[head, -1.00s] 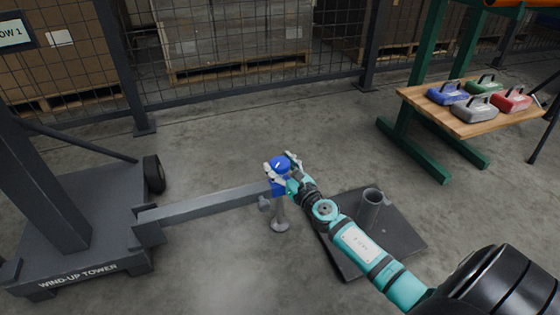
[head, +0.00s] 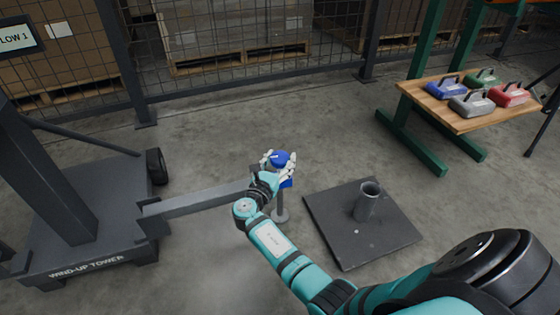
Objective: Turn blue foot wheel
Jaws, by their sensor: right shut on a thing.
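The blue foot wheel (head: 281,159) sits on top of the upright foot post (head: 281,212) at the end of the grey outrigger beam (head: 203,200) of the wind-up tower. My right gripper (head: 280,163) is shut on the wheel, with its pale fingers on either side of the rim. The gripper and wrist hide part of the wheel's mount and the beam's end. The post's round foot is at the floor. My left gripper is not in view.
A dark square base plate with an upright tube (head: 368,201) lies right of the foot. A wooden bench (head: 440,105) holds blue, green, grey and red cases. The tower base (head: 85,220) stands at left, and a mesh fence (head: 230,50) runs behind. Floor between is clear.

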